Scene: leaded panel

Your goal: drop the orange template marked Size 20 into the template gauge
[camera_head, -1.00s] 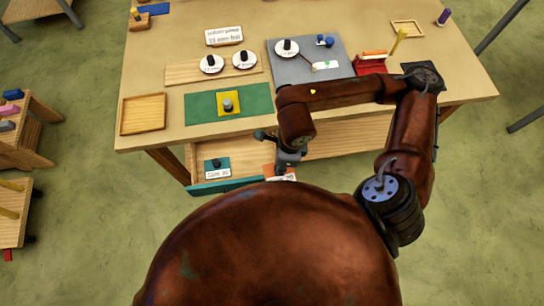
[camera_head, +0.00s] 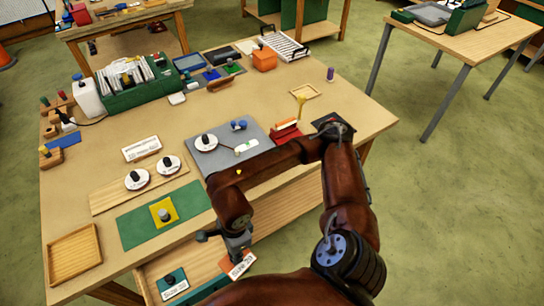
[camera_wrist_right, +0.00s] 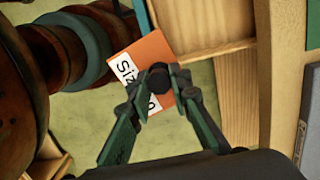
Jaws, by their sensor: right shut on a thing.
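The orange template (camera_head: 237,265) has a black knob and a white label. In the right wrist view the orange template (camera_wrist_right: 145,62) shows "Siz" and a partly covered number. My right gripper (camera_wrist_right: 160,78) is shut on the knob; in the head view my right gripper (camera_head: 238,250) is at the open drawer (camera_head: 208,262). The template shows against the floor in the wrist view; I cannot tell its exact height. I cannot tell for certain which thing is the template gauge; a small white sign (camera_head: 142,148) on the table is too small to read. My left gripper is out of view.
A teal template (camera_head: 172,284) with a white label lies in the drawer. The table (camera_head: 110,130) holds a green mat (camera_head: 130,227), a wooden tray (camera_head: 74,255), a grey board (camera_head: 252,134) and a red stand (camera_head: 286,136). My right arm spans the table's front right edge.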

